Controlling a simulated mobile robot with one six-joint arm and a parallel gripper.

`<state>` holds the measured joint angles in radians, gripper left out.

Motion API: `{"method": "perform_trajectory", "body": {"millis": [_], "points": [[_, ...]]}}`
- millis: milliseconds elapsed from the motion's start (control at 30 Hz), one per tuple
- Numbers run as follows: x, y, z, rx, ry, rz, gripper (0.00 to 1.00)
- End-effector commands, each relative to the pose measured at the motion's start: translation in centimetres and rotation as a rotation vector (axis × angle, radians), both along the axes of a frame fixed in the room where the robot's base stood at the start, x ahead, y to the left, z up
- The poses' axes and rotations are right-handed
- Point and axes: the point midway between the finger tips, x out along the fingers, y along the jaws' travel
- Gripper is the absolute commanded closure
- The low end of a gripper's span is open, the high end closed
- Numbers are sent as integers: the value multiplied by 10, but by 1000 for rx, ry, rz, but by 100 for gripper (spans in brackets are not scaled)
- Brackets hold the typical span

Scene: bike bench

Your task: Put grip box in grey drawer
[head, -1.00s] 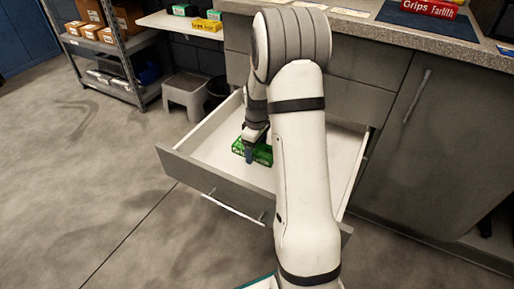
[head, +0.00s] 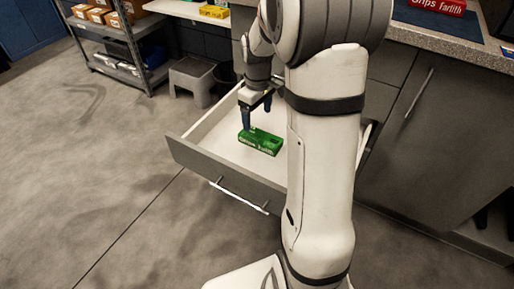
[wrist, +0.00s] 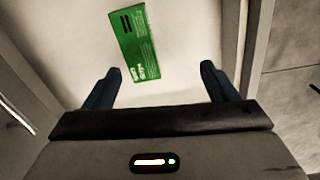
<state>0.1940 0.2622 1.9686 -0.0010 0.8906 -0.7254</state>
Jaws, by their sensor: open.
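A green box (head: 260,141) with pale lettering lies flat in the open grey drawer (head: 225,172), on its white floor. It also shows in the wrist view (wrist: 135,43), just beyond my fingertips; its lettering is too small to read surely. My gripper (head: 257,112) is open and empty, above the green box. In the wrist view my two fingers (wrist: 160,70) stand apart with nothing held between them. A red box (head: 437,5) marked "Grips Tarlith" sits on the worktop, cut by the top picture edge.
The worktop (head: 450,45) and closed cabinet doors stand at the right. A grey stool (head: 192,78) and a dark bin are behind the drawer. A shelf rack (head: 125,45) with boxes stands at the back left. The floor at left is clear. My arm hides the drawer's right part.

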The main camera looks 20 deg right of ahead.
Motion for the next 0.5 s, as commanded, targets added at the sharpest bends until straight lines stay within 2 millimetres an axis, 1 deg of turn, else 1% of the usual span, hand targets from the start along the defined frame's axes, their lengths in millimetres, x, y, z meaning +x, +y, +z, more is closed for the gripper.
{"method": "perform_trajectory", "body": {"millis": [33, 67, 100, 167, 200, 267, 300, 400, 500], "points": [[-19, 14, 13, -1, -14, -40, 20], [-30, 21, 19, 0, -18, -72, 20], [-46, 30, 27, 1, -27, -116, 20], [-71, 43, 34, 4, -35, -181, 20], [-87, 51, 39, 7, -43, -223, 20], [-112, 62, 43, 11, -51, -285, 20], [-128, 68, 45, 15, -56, -325, 20], [-161, 79, 46, 23, -68, -412, 20], [-186, 86, 44, 31, -75, -476, 20]]}}
